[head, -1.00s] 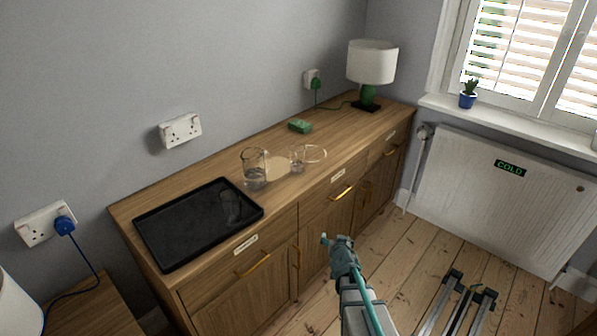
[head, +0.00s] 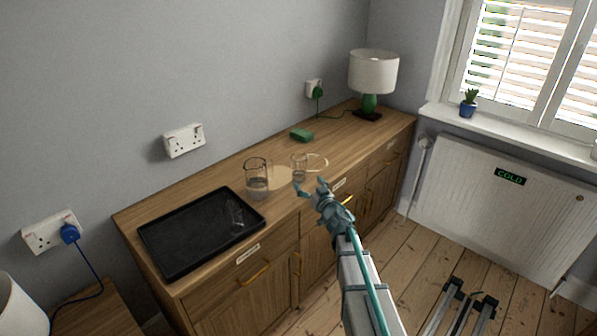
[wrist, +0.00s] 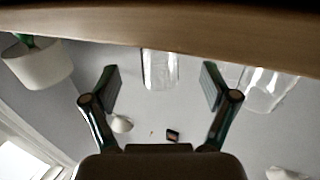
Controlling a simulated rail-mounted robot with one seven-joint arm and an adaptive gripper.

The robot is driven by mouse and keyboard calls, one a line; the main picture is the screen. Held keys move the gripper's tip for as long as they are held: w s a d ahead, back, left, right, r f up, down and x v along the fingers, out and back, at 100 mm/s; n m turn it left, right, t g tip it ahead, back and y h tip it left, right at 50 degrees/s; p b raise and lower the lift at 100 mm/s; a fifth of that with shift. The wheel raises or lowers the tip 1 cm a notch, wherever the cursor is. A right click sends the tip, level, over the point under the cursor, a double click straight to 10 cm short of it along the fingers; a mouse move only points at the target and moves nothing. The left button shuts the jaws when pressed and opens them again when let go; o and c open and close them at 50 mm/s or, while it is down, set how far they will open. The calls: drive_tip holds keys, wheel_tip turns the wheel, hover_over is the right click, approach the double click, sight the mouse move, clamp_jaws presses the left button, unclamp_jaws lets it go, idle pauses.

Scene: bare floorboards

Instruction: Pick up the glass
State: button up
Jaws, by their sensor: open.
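A small clear glass (head: 299,167) stands upright on the wooden sideboard. A larger clear vessel (head: 257,183) stands to its left, nearer the tray. My gripper (head: 309,187) is open and empty at the sideboard's front edge, just in front of the small glass. The wrist view is upside down. In it, the small glass (wrist: 160,68) shows between the two spread fingers, beyond their tips and apart from them. The larger vessel (wrist: 268,90) lies outside the right-hand finger there. Part of the small glass is cut off by the wood edge in the wrist view.
The sideboard (head: 340,137) carries a black tray (head: 185,240) at left, a green block (head: 302,135) behind the glasses and a lamp (head: 373,72) at far right. A glassy shape, possibly a reflection, shows in the tray. Wood is clear right of the small glass.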

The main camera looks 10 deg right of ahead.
sight(302, 174)
drive_tip(key=x, duration=0.7)
drive_tip(key=shift+w, duration=0.25)
drive_tip(key=c, duration=1.5)
drive_tip(key=shift+r, duration=0.2)
